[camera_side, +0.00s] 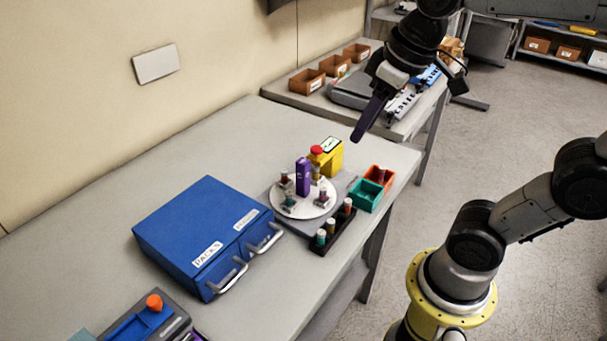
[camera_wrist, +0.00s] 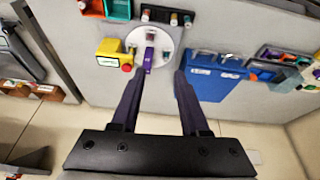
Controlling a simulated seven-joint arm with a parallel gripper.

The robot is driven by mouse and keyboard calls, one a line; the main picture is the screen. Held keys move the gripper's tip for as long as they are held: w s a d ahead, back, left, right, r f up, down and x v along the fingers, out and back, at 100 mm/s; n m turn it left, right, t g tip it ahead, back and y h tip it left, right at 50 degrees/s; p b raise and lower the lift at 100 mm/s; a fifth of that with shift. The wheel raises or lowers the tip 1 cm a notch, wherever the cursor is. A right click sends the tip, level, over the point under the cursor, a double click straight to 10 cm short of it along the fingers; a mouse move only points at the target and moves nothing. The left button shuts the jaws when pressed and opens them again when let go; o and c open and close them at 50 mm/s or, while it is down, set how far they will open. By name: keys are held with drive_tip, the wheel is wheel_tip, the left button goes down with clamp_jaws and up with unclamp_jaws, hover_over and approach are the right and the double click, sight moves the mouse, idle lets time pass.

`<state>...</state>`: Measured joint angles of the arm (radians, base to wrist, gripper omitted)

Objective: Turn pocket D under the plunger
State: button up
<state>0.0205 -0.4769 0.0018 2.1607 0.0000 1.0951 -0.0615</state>
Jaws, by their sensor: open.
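A round white turntable (camera_side: 312,211) stands on the bench and carries several small pockets with vials. An upright purple block (camera_side: 303,176) rises from it. The turntable (camera_wrist: 166,42) and purple block (camera_wrist: 148,60) also show in the wrist view. A yellow station with a red cap (camera_side: 333,157) stands at the turntable's far side; it shows in the wrist view too (camera_wrist: 112,48). Pocket letters are too small to read, so I cannot tell which is D. The plunger is not clearly visible. My gripper (camera_side: 358,138) is open and empty, above and apart from the turntable, fingers pointing toward it (camera_wrist: 157,74).
A blue two-drawer cabinet (camera_side: 190,225) stands left of the turntable. A black vial rack (camera_side: 328,238) is in front. Teal (camera_side: 366,196) and orange (camera_side: 384,177) bins stand to the right near the bench edge. A device with an orange knob (camera_side: 154,302) is at the near left.

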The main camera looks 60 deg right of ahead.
drive_tip(key=w+d+g, duration=0.1)
drive_tip(key=w+g, duration=0.1)
drive_tip(key=w, duration=0.7)
drive_tip(key=g, duration=0.2)
hover_over(303, 173)
drive_tip(key=d, duration=0.1)
wheel_tip(303, 173, down, 6)
drive_tip(key=f, duration=0.9)
drive_tip(key=w+f, duration=0.1)
drive_tip(key=f, duration=0.4)
drive_tip(key=shift+d, duration=0.15)
clamp_jaws()
